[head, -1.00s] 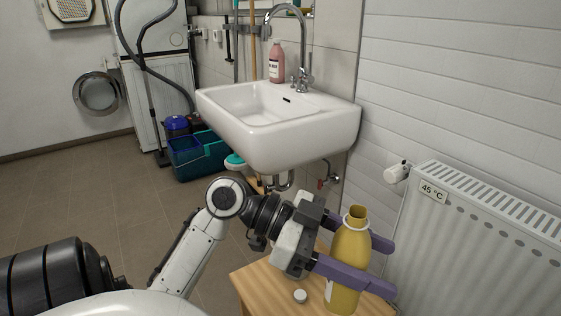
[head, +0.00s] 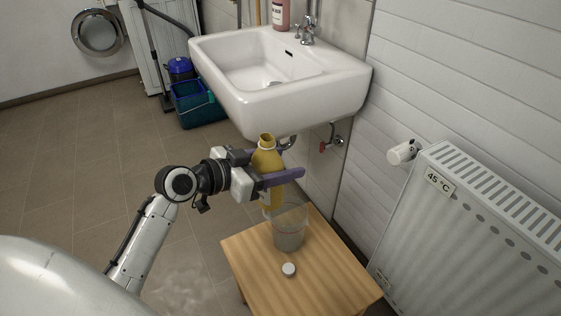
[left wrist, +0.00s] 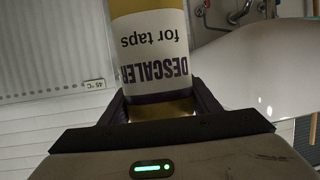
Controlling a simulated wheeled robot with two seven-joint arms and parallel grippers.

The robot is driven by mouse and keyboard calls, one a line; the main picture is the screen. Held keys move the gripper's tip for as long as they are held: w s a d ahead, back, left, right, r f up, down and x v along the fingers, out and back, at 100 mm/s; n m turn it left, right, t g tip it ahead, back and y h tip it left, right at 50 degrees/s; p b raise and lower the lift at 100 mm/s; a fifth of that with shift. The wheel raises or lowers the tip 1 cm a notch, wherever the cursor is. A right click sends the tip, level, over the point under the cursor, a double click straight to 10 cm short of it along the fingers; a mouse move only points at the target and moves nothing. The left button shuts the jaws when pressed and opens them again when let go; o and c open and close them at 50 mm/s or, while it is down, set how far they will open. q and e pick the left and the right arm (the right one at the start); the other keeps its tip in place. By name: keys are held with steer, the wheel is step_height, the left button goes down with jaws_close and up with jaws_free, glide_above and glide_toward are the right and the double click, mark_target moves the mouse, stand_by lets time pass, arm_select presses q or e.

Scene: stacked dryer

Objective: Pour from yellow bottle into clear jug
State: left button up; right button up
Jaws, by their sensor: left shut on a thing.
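The yellow bottle (head: 265,160) is between the purple fingers of my left gripper (head: 291,163), which is shut on it. It is held about upright, open neck up, beyond the clear jug. In the left wrist view the bottle (left wrist: 153,50) shows a white label reading "DESCALER for taps". The clear jug (head: 289,236) stands upright on the wooden stool (head: 325,273), just below the bottle in the head view. Part of the bottle's lower end is hidden behind the jug or hard to make out. My right gripper is not in view.
A white round cap (head: 289,269) lies on the stool in front of the jug. The white sink (head: 300,90) overhangs close behind the bottle. A radiator (head: 470,230) with a valve (head: 402,152) stands at the right.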

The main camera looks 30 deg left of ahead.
arm_select(q)
step_height(320, 180, down, 8)
steer(key=w+a+n+g+y+p, duration=0.1)
steer(key=n+g+y+p, duration=0.1)
steer(key=p, duration=0.9)
steer(key=n+y, duration=0.1)
steer(key=y, duration=0.1)
steer(key=shift+a+f+y+p, duration=0.15)
steer(key=shift+a+y+p, duration=0.15)
steer(key=shift+a+p, duration=0.1)
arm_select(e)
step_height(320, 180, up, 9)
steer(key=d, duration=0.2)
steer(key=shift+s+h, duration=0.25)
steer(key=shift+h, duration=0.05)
arm_select(q)
steer(key=shift+s+f+g+p, duration=0.15)
steer(key=shift+s+g+p, duration=0.15)
steer(key=shift+g+p, duration=0.65)
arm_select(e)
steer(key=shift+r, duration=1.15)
arm_select(q)
steer(key=shift+s+a+f+p, duration=0.15)
steer(key=shift+s+p, duration=0.15)
steer(key=shift+p, duration=0.4)
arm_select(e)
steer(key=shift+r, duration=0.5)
